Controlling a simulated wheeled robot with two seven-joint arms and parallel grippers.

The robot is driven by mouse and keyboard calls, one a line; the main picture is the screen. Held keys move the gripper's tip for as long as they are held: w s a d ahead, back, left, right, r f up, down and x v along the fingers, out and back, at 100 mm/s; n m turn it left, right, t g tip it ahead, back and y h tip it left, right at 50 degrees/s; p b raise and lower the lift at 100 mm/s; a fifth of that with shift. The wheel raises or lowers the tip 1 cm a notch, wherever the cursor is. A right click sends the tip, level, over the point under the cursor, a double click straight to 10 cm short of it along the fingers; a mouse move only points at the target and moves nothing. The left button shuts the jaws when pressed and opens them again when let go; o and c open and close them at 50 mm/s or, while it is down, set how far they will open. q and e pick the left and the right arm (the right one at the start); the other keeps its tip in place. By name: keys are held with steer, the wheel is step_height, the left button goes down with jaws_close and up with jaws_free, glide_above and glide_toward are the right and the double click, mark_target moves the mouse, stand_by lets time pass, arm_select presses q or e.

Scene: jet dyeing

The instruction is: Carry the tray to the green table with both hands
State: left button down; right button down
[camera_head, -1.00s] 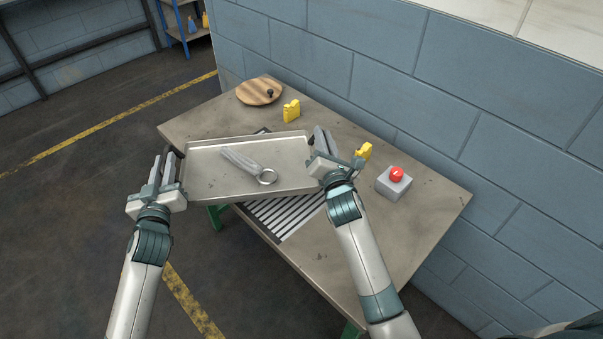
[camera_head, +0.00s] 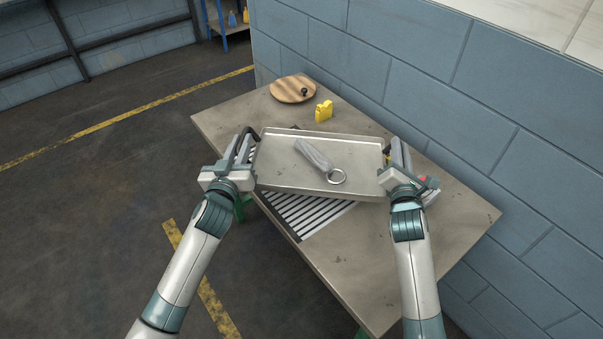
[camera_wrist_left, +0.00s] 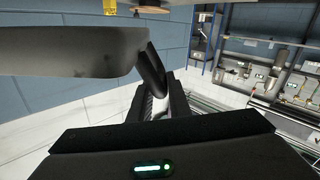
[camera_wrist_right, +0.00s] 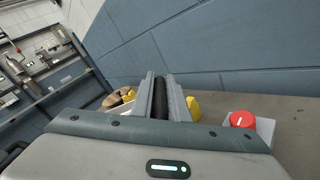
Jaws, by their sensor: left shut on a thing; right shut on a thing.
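The shallow grey metal tray (camera_head: 280,165) is held roughly level over the table, with a grey cloth-like strip (camera_head: 313,153) and a metal ring (camera_head: 337,176) lying in it. My left gripper (camera_head: 243,148) is shut on the tray's left handle, and the dark handle (camera_wrist_left: 152,70) shows between its jaws in the left wrist view. My right gripper (camera_head: 398,155) is shut on the right end, with a dark handle (camera_wrist_right: 168,97) between its fingers in the right wrist view. The table (camera_head: 440,240) has a worn grey-brown top and green legs (camera_head: 240,208).
A striped patch (camera_head: 298,212) lies on the table partly under the tray. A round wooden board (camera_head: 288,90) and a yellow object (camera_head: 324,111) stand at the back. A red button box (camera_wrist_right: 242,121) is beside my right gripper. A blue block wall (camera_head: 420,75) borders the table.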

arm_select(q)
steer(key=shift+a+f, duration=0.15)
steer(key=shift+a, duration=0.15)
arm_select(e)
steer(key=shift+d, duration=0.3)
